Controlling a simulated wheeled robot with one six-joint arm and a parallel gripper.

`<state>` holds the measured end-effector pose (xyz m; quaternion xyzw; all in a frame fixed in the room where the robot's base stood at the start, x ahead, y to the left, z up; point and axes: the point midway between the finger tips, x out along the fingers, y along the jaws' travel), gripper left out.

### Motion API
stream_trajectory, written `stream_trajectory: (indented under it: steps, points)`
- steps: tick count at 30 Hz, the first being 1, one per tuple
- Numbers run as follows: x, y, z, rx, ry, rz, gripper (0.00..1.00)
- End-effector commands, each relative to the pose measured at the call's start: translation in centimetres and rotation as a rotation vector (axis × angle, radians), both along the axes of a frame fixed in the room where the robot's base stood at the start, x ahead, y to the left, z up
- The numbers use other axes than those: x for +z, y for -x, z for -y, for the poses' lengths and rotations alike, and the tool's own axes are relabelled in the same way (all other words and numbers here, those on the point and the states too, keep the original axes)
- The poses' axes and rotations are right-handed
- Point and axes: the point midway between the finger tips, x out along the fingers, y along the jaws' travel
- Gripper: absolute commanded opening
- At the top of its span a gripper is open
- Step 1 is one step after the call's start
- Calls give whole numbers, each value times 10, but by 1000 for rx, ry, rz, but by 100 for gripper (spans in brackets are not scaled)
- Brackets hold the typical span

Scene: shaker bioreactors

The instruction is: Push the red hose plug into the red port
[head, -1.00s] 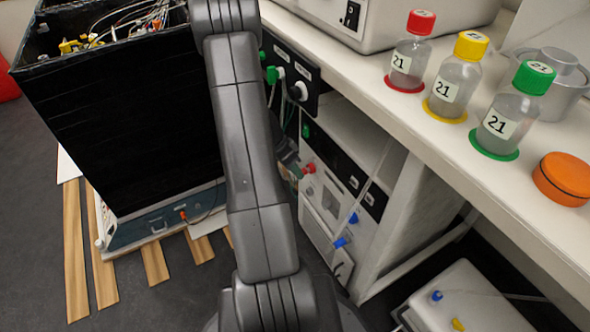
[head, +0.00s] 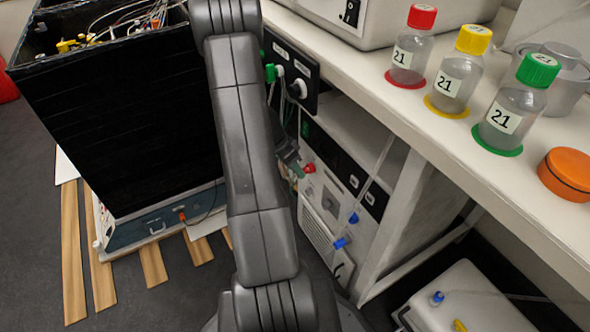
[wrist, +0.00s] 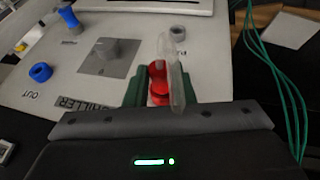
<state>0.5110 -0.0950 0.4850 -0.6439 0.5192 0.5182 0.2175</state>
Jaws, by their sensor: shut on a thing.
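My gripper (wrist: 158,92) is shut on the red hose plug (wrist: 158,90), with green fingers on both sides of it in the wrist view. A clear hose end (wrist: 175,75) rises beside the plug and covers part of it. The plug is right at the light panel (wrist: 215,80) marked CHILLER. The red port cannot be told apart from the plug, so I cannot tell how far the plug is in. In the head view, my gripper (head: 290,160) is partly behind my arm, with a red part (head: 309,168) just right of it at the panel.
Green cables (wrist: 275,70) hang at right. A bench (head: 455,160) with bottles stands above; a black box (head: 120,130) is at left.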

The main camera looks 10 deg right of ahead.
Motion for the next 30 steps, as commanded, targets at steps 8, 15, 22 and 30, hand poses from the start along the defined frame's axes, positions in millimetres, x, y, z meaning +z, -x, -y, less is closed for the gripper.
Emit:
stream_trajectory:
  steps: [8, 15, 22, 30]
  points:
    - [0, -2, 4, -1, 0, 0, 0]
    - [0, -2, 5, 0, 0, 0, 32]
    - [0, -2, 5, 0, 0, 0, 48]
    - [11, -4, 0, 1, 0, 3, 48]
